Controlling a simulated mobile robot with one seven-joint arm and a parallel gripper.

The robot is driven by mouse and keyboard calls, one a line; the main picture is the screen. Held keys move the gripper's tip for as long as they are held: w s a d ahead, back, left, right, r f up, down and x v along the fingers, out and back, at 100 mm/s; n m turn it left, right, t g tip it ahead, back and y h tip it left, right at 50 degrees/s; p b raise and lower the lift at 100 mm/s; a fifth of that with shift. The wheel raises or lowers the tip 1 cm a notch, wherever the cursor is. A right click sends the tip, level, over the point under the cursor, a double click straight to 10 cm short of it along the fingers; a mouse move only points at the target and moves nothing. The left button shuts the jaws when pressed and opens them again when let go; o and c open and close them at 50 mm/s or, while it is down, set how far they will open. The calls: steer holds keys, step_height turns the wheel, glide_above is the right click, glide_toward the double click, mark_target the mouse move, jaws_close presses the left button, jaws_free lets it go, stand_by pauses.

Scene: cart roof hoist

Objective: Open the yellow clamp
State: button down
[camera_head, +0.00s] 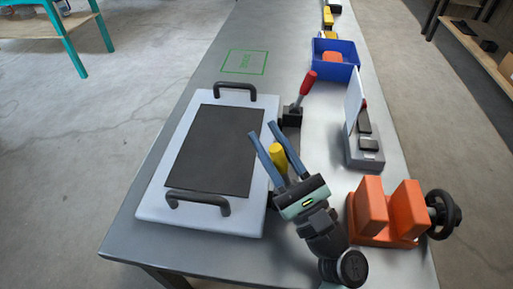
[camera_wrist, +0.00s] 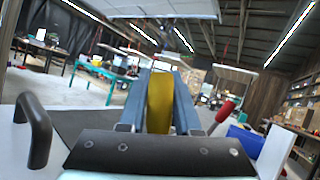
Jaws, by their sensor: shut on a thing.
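The yellow clamp's handle (camera_head: 279,158) stands at the right edge of the white panel, near its front end. My gripper (camera_head: 262,130) is around it, with one blue finger on each side. In the wrist view the yellow handle (camera_wrist: 160,103) stands upright between the two fingers, and my gripper (camera_wrist: 160,75) is shut on it. The clamp's base is hidden behind my gripper and wrist.
A white panel (camera_head: 157,199) with a dark top and two black handles lies on the grey bench (camera_head: 218,82). A red-handled clamp (camera_head: 306,84) stands at its far right side. An orange vise (camera_head: 384,213), a grey stand (camera_head: 364,152) and a blue bin (camera_head: 345,73) line the right.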

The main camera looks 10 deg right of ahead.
steer(key=shift+s+d+r+m+t, duration=0.1)
steer(key=shift+d+m+t, duration=0.25)
steer(key=shift+m, duration=0.15)
steer(key=shift+h, duration=0.3)
steer(key=c, duration=0.6)
jaws_free()
steer(key=s+d, duration=0.5)
steer(key=s, duration=0.7)
steer(key=shift+f+p, duration=0.25)
steer(key=shift+p, duration=0.2)
steer(key=shift+s, duration=0.1)
